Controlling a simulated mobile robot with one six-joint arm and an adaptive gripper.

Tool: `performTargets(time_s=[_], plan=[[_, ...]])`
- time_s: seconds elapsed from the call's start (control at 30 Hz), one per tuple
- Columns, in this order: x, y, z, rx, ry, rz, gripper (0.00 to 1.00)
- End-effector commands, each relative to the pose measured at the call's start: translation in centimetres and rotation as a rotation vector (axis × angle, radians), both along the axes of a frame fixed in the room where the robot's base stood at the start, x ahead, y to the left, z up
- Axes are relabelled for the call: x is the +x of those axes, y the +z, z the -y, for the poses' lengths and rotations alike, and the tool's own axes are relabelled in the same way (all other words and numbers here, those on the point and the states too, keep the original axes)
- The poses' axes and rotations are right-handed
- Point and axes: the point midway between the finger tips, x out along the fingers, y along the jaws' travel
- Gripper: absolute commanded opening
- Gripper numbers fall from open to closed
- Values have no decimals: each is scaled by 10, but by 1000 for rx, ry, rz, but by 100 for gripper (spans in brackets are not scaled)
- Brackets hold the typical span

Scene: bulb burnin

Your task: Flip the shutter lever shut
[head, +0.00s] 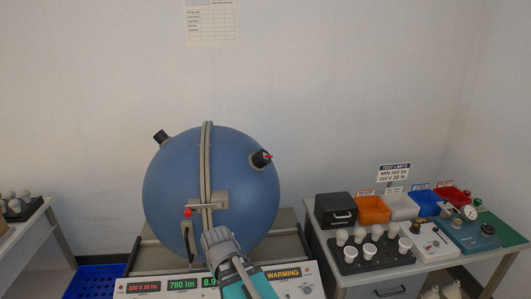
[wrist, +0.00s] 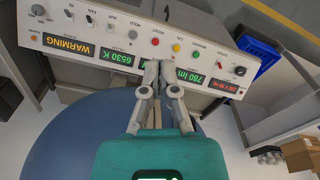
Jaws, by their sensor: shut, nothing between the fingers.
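A large blue sphere (head: 170,185) stands on a grey instrument bench. A black port (head: 259,159) with a small red lever (head: 268,156) sits on its upper right side; the lever's exact setting is too small to tell. A second red-knobbed handle (head: 187,212) hangs at the front seam latch. My gripper (head: 217,235) is in front of the sphere's lower middle, below and left of the port and apart from it. In the wrist view my gripper (wrist: 159,66) is shut and empty, with the sphere (wrist: 70,135) beneath and the port out of view.
The control panel (head: 160,286) with lit displays runs along the bench front; it also shows upside down in the wrist view (wrist: 110,40). A side table at right holds a bulb tray (head: 350,266), bins and gauges. A blue crate (head: 95,280) stands at left.

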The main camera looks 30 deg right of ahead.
Motion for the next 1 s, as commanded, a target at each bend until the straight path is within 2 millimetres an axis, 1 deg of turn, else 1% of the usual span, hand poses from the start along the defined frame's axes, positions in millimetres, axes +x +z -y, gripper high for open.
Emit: performTargets(time_s=[0.03,0.33,0.57,0.67,0.8,1.0], plan=[[2,15,1,-4,7,2,0],[12,56,9,-44,66,10,0],[25,88,19,-106,157,12,0],[33,102,26,-152,224,8,0],[50,121,41,-248,371,-14,0],[72,136,64,-393,589,-78,0]])
